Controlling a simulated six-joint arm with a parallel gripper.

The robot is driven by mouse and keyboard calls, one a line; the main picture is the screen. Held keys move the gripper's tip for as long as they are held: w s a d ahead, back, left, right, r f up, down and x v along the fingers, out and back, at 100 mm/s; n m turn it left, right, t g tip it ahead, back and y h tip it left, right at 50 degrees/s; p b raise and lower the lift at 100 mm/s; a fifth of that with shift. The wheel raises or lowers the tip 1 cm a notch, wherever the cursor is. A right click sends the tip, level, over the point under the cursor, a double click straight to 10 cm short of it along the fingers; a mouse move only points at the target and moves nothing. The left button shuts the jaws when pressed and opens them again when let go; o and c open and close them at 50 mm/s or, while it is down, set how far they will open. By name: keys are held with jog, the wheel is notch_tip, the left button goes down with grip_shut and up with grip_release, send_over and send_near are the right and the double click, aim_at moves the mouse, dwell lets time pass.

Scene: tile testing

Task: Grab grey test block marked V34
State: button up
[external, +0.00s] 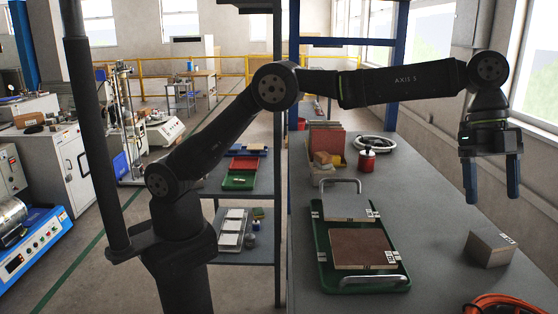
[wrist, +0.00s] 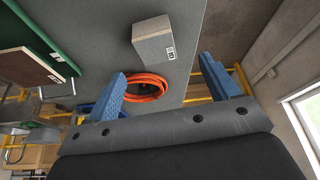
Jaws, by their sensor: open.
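The grey test block (external: 488,249) sits on the grey bench at the right in the external view. It carries a black-and-white label on its top edge, too small to read there. In the wrist view the grey block (wrist: 152,37) is at the top centre, with a label on one side whose marking I cannot make out. My gripper (external: 491,198) is open and empty, its blue fingers pointing down above the bench behind the block. In the wrist view the gripper (wrist: 164,66) shows its two blue fingers wide apart, with the block ahead of them and clear of both.
A green tray (external: 318,237) with metal handles holds a brown tile (external: 360,249) and a grey tile (external: 347,207), left of the block. An orange coil (external: 503,304) lies at the front right. A red can (external: 367,159) and red tiles (external: 327,139) stand farther back.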

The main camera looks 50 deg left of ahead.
aim_at(493, 236)
jog(key=x, duration=0.4)
jog(key=shift+f, duration=0.25)
jog(key=shift+s+x, duration=0.25)
jog(key=shift+x, duration=1.1)
jog(key=shift+s+x, duration=0.2)
jog(key=shift+x, duration=1.15)
jog(key=shift+r, duration=0.2)
jog(key=c, duration=1.3)
